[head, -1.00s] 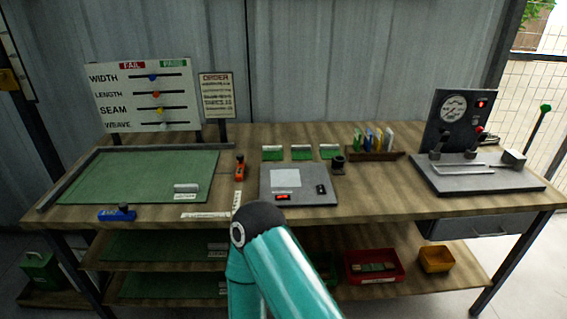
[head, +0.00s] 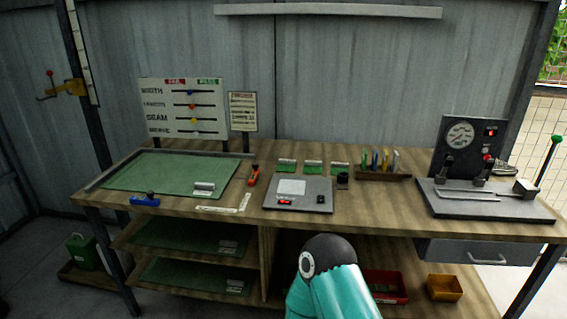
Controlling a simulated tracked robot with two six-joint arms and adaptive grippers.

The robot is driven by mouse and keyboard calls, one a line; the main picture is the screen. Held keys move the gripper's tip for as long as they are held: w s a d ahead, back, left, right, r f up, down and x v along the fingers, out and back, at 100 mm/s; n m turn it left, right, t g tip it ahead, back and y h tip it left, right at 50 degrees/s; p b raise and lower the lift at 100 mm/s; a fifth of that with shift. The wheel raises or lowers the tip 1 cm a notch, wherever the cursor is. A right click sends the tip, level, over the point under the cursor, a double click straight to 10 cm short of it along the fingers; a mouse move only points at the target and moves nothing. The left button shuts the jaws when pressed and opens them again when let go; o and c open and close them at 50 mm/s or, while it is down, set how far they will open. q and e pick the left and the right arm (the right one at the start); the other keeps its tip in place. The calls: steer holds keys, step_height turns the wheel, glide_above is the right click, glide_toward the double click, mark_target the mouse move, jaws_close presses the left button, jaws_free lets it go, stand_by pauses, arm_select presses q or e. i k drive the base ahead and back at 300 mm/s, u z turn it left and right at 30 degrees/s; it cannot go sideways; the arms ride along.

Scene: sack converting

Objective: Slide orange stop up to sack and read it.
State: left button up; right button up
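The orange stop (head: 253,176) sits on the bench just right of the green mat (head: 150,176), beside a white scale strip (head: 244,203). A blue stop (head: 145,200) sits at the mat's front edge, beside another white strip (head: 216,209). I cannot make out a sack lying against the orange stop. Green sheets, possibly sacks, lie on the shelves below (head: 180,236). My teal arm shows at the bottom centre, below the bench front. Neither gripper is in view.
A grey scale plate (head: 297,194) lies mid-bench, with small green pads (head: 312,167) behind it. A gauge machine (head: 470,165) stands at right. A board with coloured sliders (head: 182,107) and an order sign (head: 243,112) stand behind. Red and yellow bins (head: 445,288) are below.

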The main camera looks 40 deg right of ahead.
mark_target(253, 179)
steer(key=z, duration=0.3)
steer(key=i, duration=0.9)
steer(key=z, duration=0.1)
